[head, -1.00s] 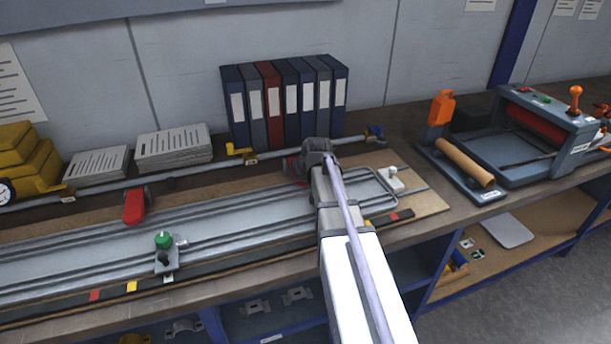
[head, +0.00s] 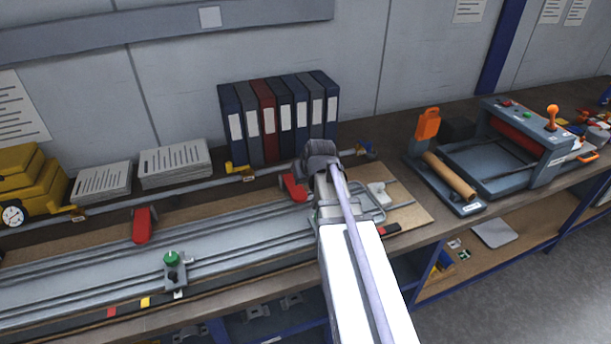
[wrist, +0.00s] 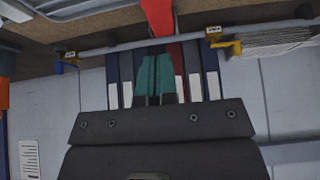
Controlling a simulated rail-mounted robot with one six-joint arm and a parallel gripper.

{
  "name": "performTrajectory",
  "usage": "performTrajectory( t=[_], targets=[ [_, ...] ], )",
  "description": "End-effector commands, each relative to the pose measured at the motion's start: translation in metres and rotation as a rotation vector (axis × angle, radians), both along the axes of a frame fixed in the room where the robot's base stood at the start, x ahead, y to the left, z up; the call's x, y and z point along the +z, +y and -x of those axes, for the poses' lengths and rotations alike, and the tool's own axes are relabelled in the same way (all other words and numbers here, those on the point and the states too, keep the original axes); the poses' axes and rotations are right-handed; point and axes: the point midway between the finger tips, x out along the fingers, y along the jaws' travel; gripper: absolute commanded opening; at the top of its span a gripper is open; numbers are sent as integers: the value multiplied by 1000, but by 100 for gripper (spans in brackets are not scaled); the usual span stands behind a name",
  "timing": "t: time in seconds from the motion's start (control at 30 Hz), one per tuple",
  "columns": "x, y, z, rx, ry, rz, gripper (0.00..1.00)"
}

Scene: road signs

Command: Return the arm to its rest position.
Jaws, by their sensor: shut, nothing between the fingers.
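My gripper shows in the wrist view with its two teal fingers (wrist: 155,76) side by side and closed, holding nothing. Its dark body fills the bottom of that view. In the head view my arm reaches forward over the right part of the long rail fixture (head: 110,248), and its own links hide the fingers. The wrist view appears upside down, with the fingers seen in front of the row of binders (wrist: 190,70).
Several binders (head: 286,115) stand against the wall behind my arm. Red clamps (head: 144,224) (head: 293,188) and a green-knobbed block (head: 172,268) are on the fixture. Paper stacks (head: 175,163) lie left. A grey press (head: 520,145) stands right.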

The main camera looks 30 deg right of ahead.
Motion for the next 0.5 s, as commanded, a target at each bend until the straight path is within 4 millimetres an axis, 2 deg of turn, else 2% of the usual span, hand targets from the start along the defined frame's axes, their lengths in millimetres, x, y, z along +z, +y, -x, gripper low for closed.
performTrajectory(
  t=[0.23, 0.27, 0.3, 0.37, 0.5],
  targets=[
    [-2, 1, 3, -17, 19, -19, 0],
    [-5, 3, 9, -29, 48, -35, 0],
    [-10, 9, 25, -52, 105, -61, 0],
    [-19, 32, 54, -69, 215, -98, 0],
    [-37, 122, 117, -11, 466, -115, 0]
  ],
)
